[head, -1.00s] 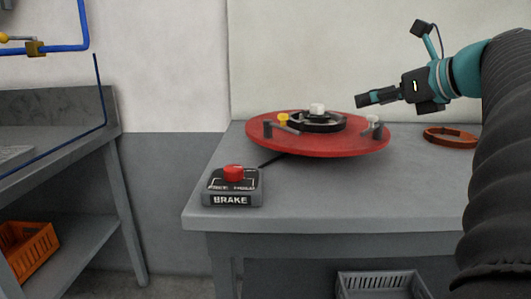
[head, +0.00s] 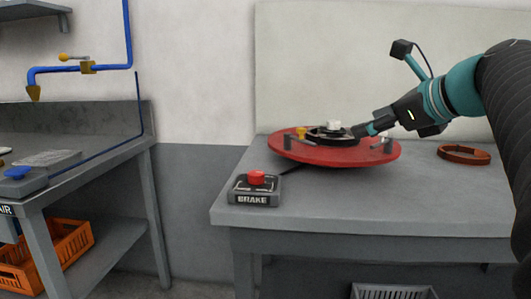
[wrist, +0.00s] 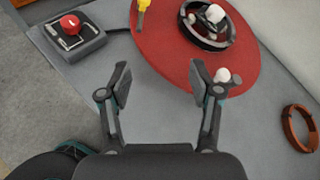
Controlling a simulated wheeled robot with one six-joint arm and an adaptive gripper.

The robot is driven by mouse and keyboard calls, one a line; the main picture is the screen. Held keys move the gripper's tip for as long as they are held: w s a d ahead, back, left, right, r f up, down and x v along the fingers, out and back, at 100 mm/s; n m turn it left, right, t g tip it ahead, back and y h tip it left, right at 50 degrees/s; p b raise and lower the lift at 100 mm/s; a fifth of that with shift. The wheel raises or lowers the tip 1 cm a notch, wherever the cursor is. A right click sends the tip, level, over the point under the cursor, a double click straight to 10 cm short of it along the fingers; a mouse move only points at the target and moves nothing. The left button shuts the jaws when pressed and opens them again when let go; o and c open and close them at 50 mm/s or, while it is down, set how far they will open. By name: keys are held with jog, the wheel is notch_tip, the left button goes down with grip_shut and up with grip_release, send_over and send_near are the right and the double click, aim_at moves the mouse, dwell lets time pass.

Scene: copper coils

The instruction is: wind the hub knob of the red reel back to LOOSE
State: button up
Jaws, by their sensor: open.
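The red reel (head: 310,152) lies on the grey bench as a wide red disc, with a black ring at its centre. Its white hub knob (head: 333,125) stands up in the middle of that ring. In the wrist view the hub knob (wrist: 214,13) is at the top, beyond my fingertips and to their right. My gripper (head: 366,130) reaches in from the right, beside the hub in the head view. In the wrist view my gripper (wrist: 160,82) is open and empty, its right finger over the disc's near edge. No LOOSE marking is readable.
A brake box (head: 254,190) with a red button stands left of the reel; it shows in the wrist view (wrist: 72,36). A yellow-topped post (head: 301,132) and a white-topped post (wrist: 222,75) rise from the disc. A copper-coloured coil (head: 463,154) lies right.

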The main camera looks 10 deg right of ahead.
jog(key=s+a+f+n+g, duration=0.1)
jog(key=s+a+f+n, duration=0.1)
jog(key=a+f+n, duration=0.3)
jog(key=shift+s+a+n+g, duration=0.25)
jog(key=shift+a+n+g, duration=0.15)
jog(key=shift+a+n, duration=1.05)
jog(key=shift+a+f+m, duration=0.1)
jog(key=shift+a+m, duration=0.1)
jog(key=shift+m, duration=0.05)
